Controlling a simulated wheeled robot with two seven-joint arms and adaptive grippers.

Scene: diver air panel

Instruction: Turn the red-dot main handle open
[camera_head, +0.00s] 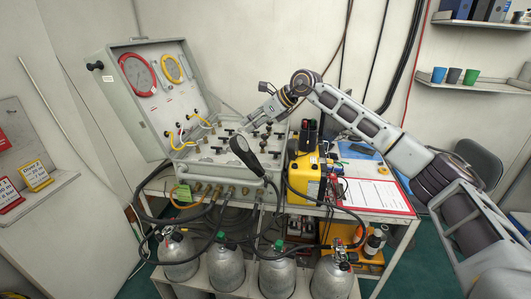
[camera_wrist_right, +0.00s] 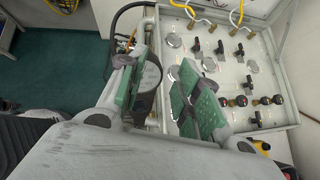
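The grey air panel case (camera_head: 178,150) stands open on the bench, its lid leaning back with a red-rimmed and a yellow-rimmed gauge. Its panel face carries several black handles and knobs, also seen in the right wrist view (camera_wrist_right: 232,78). Two dark knobs with reddish marks (camera_wrist_right: 242,100) show there; I cannot tell which handle has the red dot. My right gripper (camera_head: 258,114) is over the panel's back right part. In the wrist view its green-padded fingers (camera_wrist_right: 158,95) are spread apart with nothing clearly held between them. My left gripper is not in view.
A black round-headed device (camera_head: 243,155) rises at the panel's front edge and shows close to the fingers in the wrist view (camera_wrist_right: 151,76). A yellow case (camera_head: 304,180) stands right of the panel. Hoses and grey cylinders (camera_head: 226,268) are below.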

